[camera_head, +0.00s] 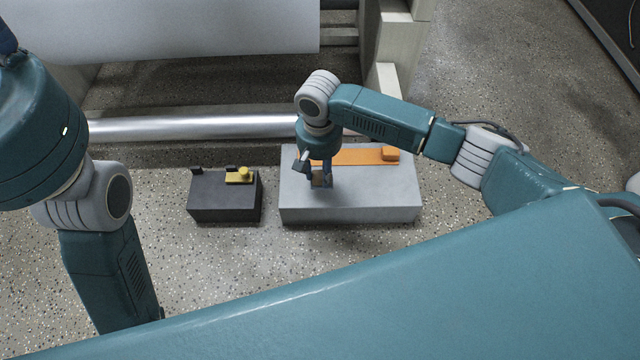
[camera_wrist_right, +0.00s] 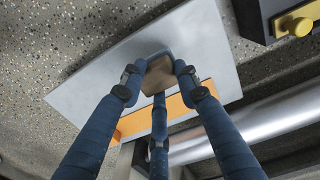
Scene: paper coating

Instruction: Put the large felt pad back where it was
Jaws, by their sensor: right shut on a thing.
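My right gripper (camera_head: 320,181) is above the front left part of the light grey block, pointing down. Its dark blue fingers, also in the right wrist view (camera_wrist_right: 155,82), are shut around a small block-like pad (camera_wrist_right: 159,76) with a tan face and grey sides, which looks like the large felt pad. In the head view the pad (camera_head: 321,180) is mostly covered by the fingers. I cannot tell whether it touches the grey block's top. My left gripper is out of view; only its arm shows at the left.
The light grey block (camera_head: 350,208) carries an orange strip (camera_head: 358,157) along its back. A dark box (camera_head: 222,208) with a yellow knobbed piece (camera_head: 241,175) stands to its left, with a gap between. A shiny metal roller (camera_head: 190,128) runs behind both. Speckled floor lies in front.

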